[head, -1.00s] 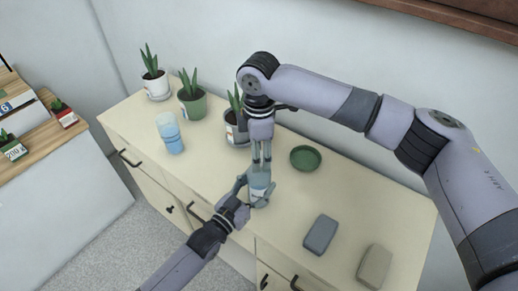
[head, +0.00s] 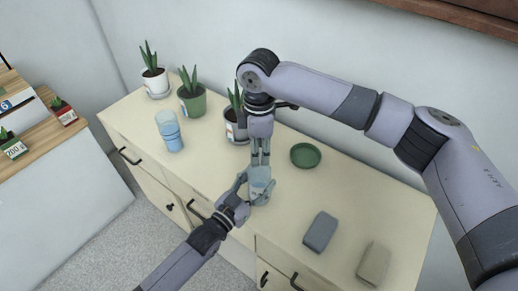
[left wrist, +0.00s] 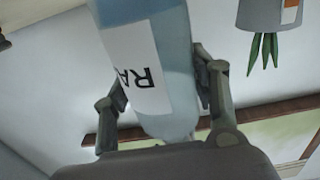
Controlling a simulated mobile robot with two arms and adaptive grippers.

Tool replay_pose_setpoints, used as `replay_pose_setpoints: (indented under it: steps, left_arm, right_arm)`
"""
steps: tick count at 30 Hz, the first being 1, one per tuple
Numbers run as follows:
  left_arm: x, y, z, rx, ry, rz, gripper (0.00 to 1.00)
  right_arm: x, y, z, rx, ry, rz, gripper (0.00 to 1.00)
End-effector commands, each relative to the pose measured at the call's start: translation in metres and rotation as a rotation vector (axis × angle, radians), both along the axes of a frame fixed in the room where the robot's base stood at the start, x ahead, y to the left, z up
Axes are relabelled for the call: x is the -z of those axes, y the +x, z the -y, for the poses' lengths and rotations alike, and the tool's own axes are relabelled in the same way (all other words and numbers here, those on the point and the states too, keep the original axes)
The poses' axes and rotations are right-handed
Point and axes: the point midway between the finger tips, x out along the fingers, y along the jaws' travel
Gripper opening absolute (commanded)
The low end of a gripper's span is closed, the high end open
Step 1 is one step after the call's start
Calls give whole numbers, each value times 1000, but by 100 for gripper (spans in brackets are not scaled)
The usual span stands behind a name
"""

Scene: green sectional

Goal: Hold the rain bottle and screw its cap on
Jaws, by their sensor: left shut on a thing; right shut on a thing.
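The rain bottle (head: 259,177), pale blue and translucent with a white label, stands upright near the front of the cabinet top. In the left wrist view the bottle (left wrist: 165,85) fills the middle, its label upside down with "RA" readable. My left gripper (head: 255,188) is shut around the bottle's body from the front, a finger on each side. My right gripper (head: 260,161) points straight down over the bottle's top, its fingers close together. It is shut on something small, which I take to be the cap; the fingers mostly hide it.
A blue-tinted cup (head: 170,131) and several potted plants, one in a green pot (head: 192,103), stand to the left and behind. A green dish (head: 305,155) is right of the bottle. A blue-grey block (head: 320,231) and a beige block (head: 373,263) lie at the front right.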

Motion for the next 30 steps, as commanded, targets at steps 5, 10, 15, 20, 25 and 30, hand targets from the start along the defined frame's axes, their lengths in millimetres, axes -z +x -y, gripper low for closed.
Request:
replay_pose_setpoints:
  steps: [5, 10, 15, 20, 25, 30]
  left_arm:
    - [0, 1, 0, -1, -1, -1, 0]
    - [0, 1, 0, -1, 0, -1, 0]
    - [0, 1, 0, -1, 0, -1, 0]
    - [0, 1, 0, -1, 0, -1, 0]
    - [0, 0, 0, -1, 0, 0, 0]
    - [0, 0, 0, -1, 0, 0, 0]
  right_arm:
    - [2, -2, -1, 301, 2, -7, 0]
    - [1, -2, -2, 619, 1, -7, 0]
    - [1, -1, -1, 658, 1, -4, 0]
    - [1, -1, -1, 657, 1, -3, 39]
    - [1, -1, -1, 657, 1, -2, 50]
    - [1, 0, 0, 657, 1, -1, 53]
